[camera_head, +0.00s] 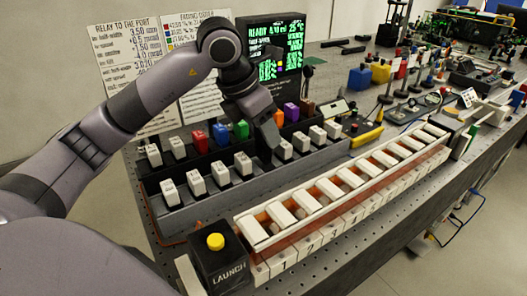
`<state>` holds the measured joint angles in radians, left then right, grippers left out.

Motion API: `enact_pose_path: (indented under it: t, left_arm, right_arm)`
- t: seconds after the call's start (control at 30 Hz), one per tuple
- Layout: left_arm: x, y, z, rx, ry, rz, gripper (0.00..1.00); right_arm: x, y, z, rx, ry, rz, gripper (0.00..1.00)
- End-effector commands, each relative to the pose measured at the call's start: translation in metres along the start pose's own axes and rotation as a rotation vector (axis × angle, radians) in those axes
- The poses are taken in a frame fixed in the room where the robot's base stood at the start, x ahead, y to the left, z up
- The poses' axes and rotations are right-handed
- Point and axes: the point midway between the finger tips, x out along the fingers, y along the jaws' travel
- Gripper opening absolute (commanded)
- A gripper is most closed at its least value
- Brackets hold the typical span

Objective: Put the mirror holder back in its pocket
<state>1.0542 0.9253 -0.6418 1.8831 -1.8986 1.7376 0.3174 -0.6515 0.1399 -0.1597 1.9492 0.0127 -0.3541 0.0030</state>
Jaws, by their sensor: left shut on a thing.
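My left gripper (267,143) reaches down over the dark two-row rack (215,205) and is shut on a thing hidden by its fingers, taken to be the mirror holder. It is low, between a white-topped block (242,164) on its left and another white-topped block (284,149) on its right. I cannot tell whether the held thing sits in a pocket or hangs above it. The back row holds red (200,140), blue (221,135), green (241,129), orange (279,117), purple (291,111) and brown (308,107) blocks. My right gripper is not in view.
In front lies a long numbered tray (340,205) with white bars. A launch box (219,262) with a yellow button stands at its near end. A lit green-text screen (278,45) stands behind the rack. Instruments crowd the bench further right.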

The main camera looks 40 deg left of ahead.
Motion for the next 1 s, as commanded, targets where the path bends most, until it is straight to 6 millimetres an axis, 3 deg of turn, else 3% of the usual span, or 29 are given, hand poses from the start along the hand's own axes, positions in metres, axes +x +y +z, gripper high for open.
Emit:
enact_pose_path:
  t: [0.43, 1.0]
  left_arm:
    - [0.045, 0.000, -0.020, 0.000, 0.001, 0.000, 0.12]
    - [0.057, 0.000, -0.025, 0.000, -0.001, 0.001, 0.12]
  right_arm:
    - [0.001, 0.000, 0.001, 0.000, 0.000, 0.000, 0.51]
    - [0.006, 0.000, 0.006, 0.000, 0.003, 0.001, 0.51]
